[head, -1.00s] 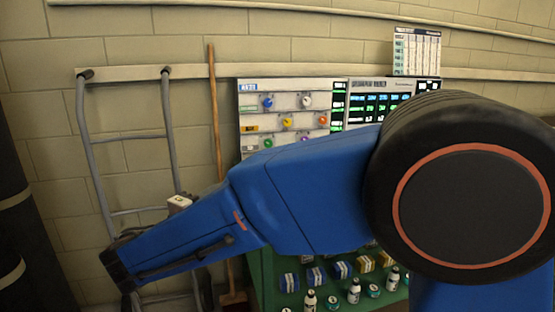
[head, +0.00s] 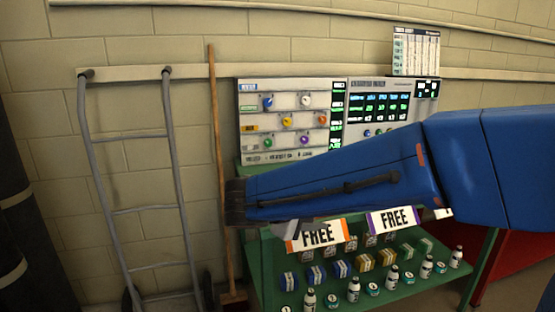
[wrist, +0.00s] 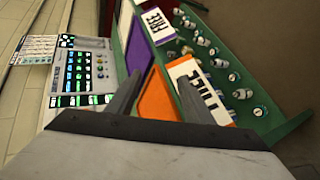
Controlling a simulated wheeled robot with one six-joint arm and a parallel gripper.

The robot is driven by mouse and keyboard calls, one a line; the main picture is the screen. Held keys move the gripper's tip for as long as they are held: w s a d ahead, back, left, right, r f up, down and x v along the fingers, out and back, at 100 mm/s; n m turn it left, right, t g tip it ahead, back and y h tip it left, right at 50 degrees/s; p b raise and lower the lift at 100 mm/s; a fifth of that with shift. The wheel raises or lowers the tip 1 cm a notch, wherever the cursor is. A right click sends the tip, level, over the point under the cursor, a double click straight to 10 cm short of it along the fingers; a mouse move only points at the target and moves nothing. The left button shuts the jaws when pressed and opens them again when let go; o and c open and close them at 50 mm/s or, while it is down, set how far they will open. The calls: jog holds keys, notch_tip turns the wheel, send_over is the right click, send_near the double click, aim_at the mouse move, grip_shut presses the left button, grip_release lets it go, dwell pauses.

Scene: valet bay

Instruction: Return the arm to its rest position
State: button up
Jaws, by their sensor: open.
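My blue arm (head: 340,180) reaches in from the right in the head view and ends in front of the green stand. My gripper (wrist: 165,100) shows in the wrist view with its two grey fingers apart and nothing between them.
A control panel (head: 285,130) with coloured knobs and lit displays stands behind my arm. The green stand (head: 262,265) holds several small boxes and bottles. A hand truck (head: 140,210) and a broom (head: 217,150) lean on the wall at left. A chart (head: 415,52) hangs above.

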jog(key=s+d+f+m+g+y, duration=0.3)
jog(key=s+d+f, duration=0.1)
jog(key=s+d, duration=0.45)
jog(key=s+d+f+m+g+y, duration=0.2)
jog(key=s+d+f, duration=0.1)
jog(key=s+d, duration=0.5)
jog(key=s+d+f+m+t+y, duration=0.1)
jog(key=s+f+m+y, duration=0.2)
jog(key=s, duration=0.4)
jog(key=shift+s+f+m+t+y, duration=0.2)
jog(key=shift+f+m+t+y, duration=0.15)
jog(key=shift+y, duration=0.55)
jog(key=shift+r, duration=0.1)
